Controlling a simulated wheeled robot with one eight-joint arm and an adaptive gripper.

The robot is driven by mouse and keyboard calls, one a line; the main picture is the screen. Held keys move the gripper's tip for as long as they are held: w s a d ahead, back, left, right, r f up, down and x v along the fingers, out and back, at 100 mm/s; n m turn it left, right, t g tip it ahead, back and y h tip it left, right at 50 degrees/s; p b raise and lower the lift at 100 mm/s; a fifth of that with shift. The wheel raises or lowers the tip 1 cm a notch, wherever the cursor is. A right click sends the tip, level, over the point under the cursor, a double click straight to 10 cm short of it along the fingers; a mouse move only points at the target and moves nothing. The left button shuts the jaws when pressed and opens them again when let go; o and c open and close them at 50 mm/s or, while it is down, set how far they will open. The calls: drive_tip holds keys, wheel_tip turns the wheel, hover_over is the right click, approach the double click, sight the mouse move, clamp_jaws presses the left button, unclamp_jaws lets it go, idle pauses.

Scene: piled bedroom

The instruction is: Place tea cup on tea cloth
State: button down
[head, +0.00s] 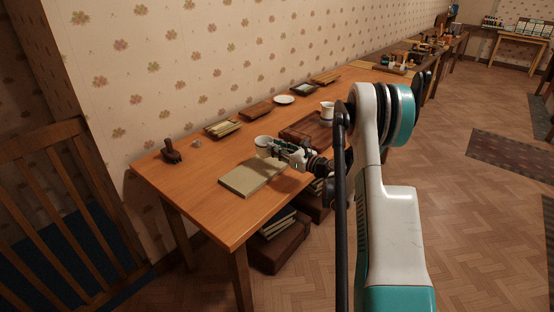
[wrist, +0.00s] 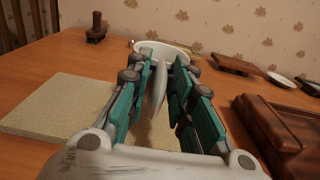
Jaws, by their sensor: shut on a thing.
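The tea cup (head: 262,143) is white and upright at my fingertips. In the wrist view its rim and inside (wrist: 163,46) show beyond the fingers. My gripper (head: 275,149) is shut on the cup, with a pale part that looks like its handle (wrist: 158,92) between the fingers (wrist: 165,78). The tea cloth (head: 248,180) is a flat beige square on the table. It also shows at the left in the wrist view (wrist: 50,105), partly hidden by my gripper. The cup appears by the cloth's far edge; I cannot tell whether it touches anything below.
A wooden tray (head: 303,129) with a white pitcher (head: 327,110) lies right of the cup. A dark wooden stamp-like object (head: 171,151) stands at the table's left end. A white saucer (head: 284,100) and small boxes line the wall. Bare table (head: 200,187) lies left of the cloth.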

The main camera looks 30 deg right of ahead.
drive_tip(key=shift+f+b, duration=0.55)
drive_tip(key=shift+f, duration=1.25)
drive_tip(key=c, duration=1.4)
unclamp_jaws()
drive_tip(key=shift+f, duration=0.15)
drive_tip(key=shift+r, duration=0.2)
drive_tip(key=p+v, duration=0.3)
drive_tip(key=v, duration=0.7)
drive_tip(key=shift+s+d+r+p, duration=0.1)
drive_tip(key=shift+s+d+p, duration=0.1)
drive_tip(key=shift+s+p, duration=0.1)
drive_tip(key=shift+s+d, duration=0.2)
drive_tip(key=shift+s, duration=0.45)
